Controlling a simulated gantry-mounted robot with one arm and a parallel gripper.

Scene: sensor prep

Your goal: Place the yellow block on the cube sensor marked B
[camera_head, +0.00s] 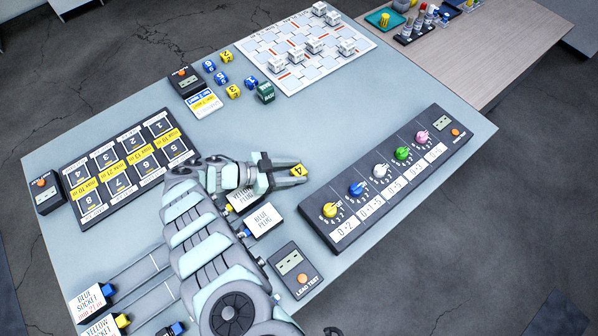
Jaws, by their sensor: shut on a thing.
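The jaws hide part of the block. It is left of the dial panel and above the plug boxes; I cannot tell its height over the table. I cannot read a B on any sensor. Several small white cubes (313,46) stand on a patterned white board at the back, their markings too small to read.
Small blue and yellow cubes (233,91) and a green box (265,92) lie left of the white board (357,43). The dial panel (310,205) is at right, a numbered panel (84,212) at left. Plug boxes (264,220) sit beside my arm.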

